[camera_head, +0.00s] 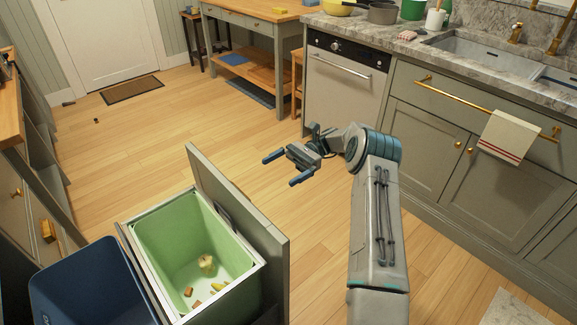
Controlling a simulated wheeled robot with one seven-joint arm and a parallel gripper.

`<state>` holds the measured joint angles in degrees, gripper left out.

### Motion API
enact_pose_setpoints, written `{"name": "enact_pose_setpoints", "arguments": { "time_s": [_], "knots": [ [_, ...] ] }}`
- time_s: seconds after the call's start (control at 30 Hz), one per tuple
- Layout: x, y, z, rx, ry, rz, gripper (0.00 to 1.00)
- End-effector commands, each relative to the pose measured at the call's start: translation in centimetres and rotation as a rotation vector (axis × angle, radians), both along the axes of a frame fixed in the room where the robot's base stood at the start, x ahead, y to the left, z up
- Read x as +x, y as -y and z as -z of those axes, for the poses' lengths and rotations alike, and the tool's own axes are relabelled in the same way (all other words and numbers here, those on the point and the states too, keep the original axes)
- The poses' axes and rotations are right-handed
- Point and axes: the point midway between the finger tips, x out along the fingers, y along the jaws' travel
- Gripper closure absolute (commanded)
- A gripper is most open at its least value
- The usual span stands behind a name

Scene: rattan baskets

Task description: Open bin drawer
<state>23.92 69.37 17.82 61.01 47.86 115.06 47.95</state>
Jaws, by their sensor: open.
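The bin drawer (237,220) stands pulled out at the lower left, its grey front panel facing right. A green bin (155,243) sits inside it, with a pale apple-core-like scrap (207,264) and several small brown and yellow scraps at the bottom. My gripper (280,171) is open and empty, above the floor to the upper right of the drawer front. Its two blue-tipped fingers point left, apart from the panel. The outer face of the panel and any handle on it are mostly hidden from this angle.
A blue bin (85,283) stands left of the drawer. Grey cabinets (425,140) with a sink, a dishwasher (342,82) and a hanging towel (503,136) line the right. A wooden table (255,14) is at the back.

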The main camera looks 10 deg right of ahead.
Motion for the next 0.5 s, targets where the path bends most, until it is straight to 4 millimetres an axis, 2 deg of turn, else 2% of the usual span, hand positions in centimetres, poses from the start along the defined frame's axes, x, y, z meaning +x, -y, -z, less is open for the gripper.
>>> {"name": "enact_pose_setpoints", "arguments": {
  "time_s": [0.2,0.5],
  "knots": [
    [0.7,1.4,0.0,0.001,0.002,0.004,0.00],
    [0.9,1.8,-0.1,-0.001,0.002,0.006,0.00]
  ]
}}
